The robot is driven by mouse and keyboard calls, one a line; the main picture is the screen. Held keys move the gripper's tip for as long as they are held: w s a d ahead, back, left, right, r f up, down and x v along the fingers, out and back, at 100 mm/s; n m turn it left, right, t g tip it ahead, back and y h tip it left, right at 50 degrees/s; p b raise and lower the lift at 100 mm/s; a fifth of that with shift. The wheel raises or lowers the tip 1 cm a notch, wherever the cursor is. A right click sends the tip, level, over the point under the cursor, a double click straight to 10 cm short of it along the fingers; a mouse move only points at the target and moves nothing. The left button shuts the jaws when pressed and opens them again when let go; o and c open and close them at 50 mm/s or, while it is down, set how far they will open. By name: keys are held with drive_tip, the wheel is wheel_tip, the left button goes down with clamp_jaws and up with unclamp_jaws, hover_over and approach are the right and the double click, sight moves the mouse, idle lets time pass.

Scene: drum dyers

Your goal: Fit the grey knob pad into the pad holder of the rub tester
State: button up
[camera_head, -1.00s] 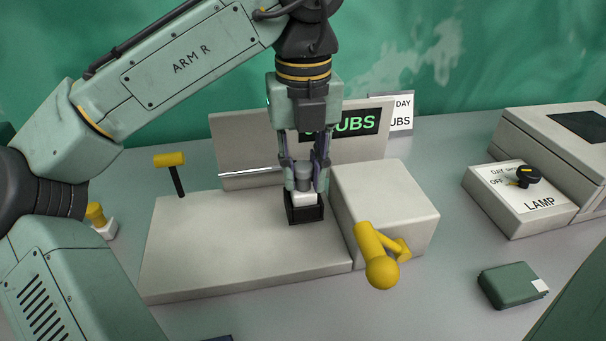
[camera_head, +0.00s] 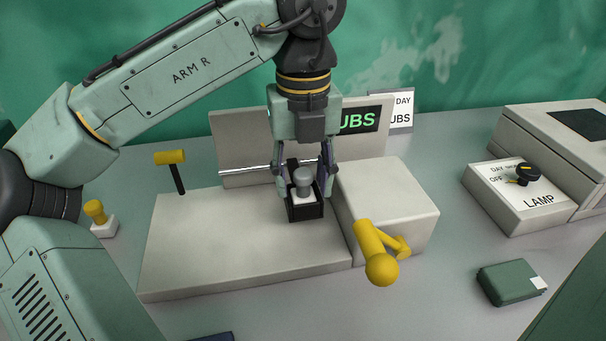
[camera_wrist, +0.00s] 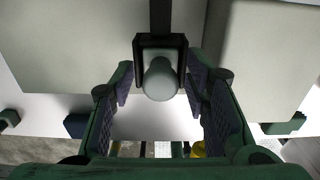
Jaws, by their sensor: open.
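The grey knob pad (camera_head: 304,181), a grey knob on a white block, sits upright in the black pad holder (camera_head: 306,212) of the rub tester (camera_head: 230,245). My gripper (camera_head: 306,191) is open around the knob, with a finger on each side and gaps to it. In the wrist view the grey knob (camera_wrist: 160,80) stands within the black holder (camera_wrist: 179,44), in front of and between my open fingers (camera_wrist: 163,103). How deep the pad sits in the holder is hard to tell.
A yellow-knobbed pad (camera_head: 97,213) stands at left. The tester has a yellow-topped lever (camera_head: 170,158) and a yellow crank (camera_head: 379,262) at its right box. A green case (camera_head: 511,283) and the lamp box (camera_head: 526,200) are at right. The front table is mostly clear.

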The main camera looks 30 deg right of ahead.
sight(303, 173)
wheel_tip(303, 173, up, 12)
drive_tip(key=p, duration=0.1)
drive_tip(key=shift+r, duration=0.2)
idle(0.8)
